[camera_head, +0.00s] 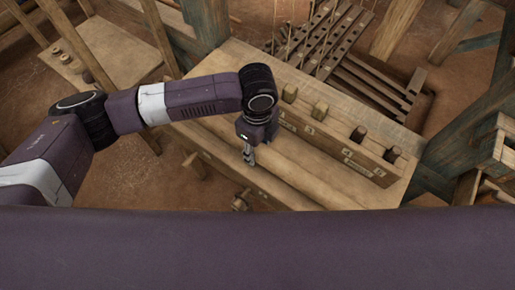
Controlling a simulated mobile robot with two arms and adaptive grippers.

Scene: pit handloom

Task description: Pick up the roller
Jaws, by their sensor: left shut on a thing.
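The roller (287,176) looks like a long, pale wooden cylinder. It lies slantwise along the near side of the wooden loom bench, from upper left to lower right. My left gripper (249,156) points down onto the roller near its middle, with its fingers shut on it. The fingertips are small here, and the arm hides part of the roller's upper left stretch. I cannot tell whether the roller is lifted off its rest. My right gripper is not in view.
Slatted treadles (370,82) and cords lie farther back. Loom posts (205,22) rise at the back and right. Bare earth floor (140,175) shows at left.

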